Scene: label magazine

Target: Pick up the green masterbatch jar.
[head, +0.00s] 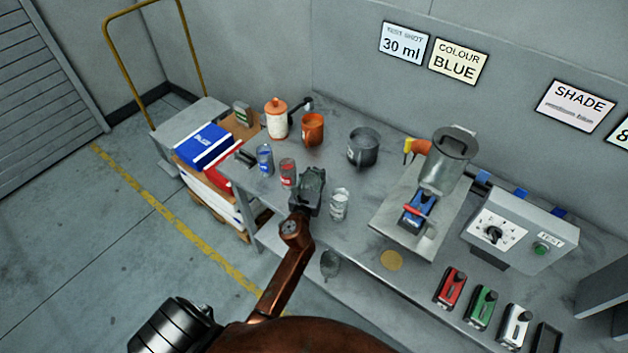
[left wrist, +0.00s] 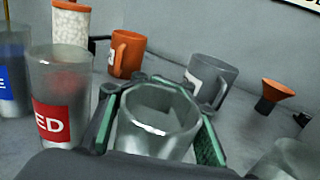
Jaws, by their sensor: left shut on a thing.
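My left gripper (head: 311,184) is over the bench and shut around a clear, open-topped jar (left wrist: 160,132). The jar sits between the finger pads, with its rim showing in the left wrist view. Its label is hidden and no green content shows; the finger pads themselves are green. In the head view the gripper covers the jar. I cannot tell whether the jar is clear of the bench. A red-labelled jar (head: 288,172) stands just left of the gripper, also in the left wrist view (left wrist: 60,100). A blue-labelled jar (head: 265,160) stands beyond it. My right gripper is out of view.
A pale-labelled jar (head: 339,205) stands close on the right. Behind are an orange mug (head: 312,129), a grey mug (head: 363,146) and a white canister with an orange lid (head: 276,122). A hopper machine (head: 449,156) and control box (head: 521,231) stand right.

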